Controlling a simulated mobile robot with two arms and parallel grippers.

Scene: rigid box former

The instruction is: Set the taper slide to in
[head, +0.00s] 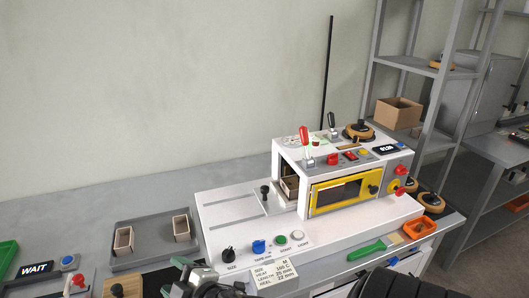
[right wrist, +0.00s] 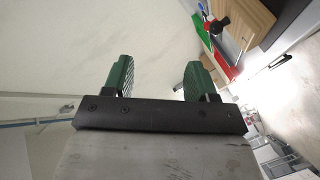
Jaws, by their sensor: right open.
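The white box former (head: 215,211) stands on the grey bench. Its low bed has two long grey slots. A black-knobbed post (head: 265,192) stands at the right end of the slots, beside the machine's opening; I cannot tell whether it is the taper slide. No in or out marking is readable. My right gripper (head: 188,268) is at the bottom edge of the head view, in front of the bed, partly cut off. In the right wrist view its two green fingers (right wrist: 158,78) are apart with nothing between them. My left gripper is not in view.
A grey tray (head: 152,251) with two small open boxes lies left of the bed. A black size knob (head: 229,254), a blue knob (head: 259,247) and a green button (head: 281,239) line the bed's front. A green-handled brush (head: 368,251) and an orange bin (head: 420,228) lie right.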

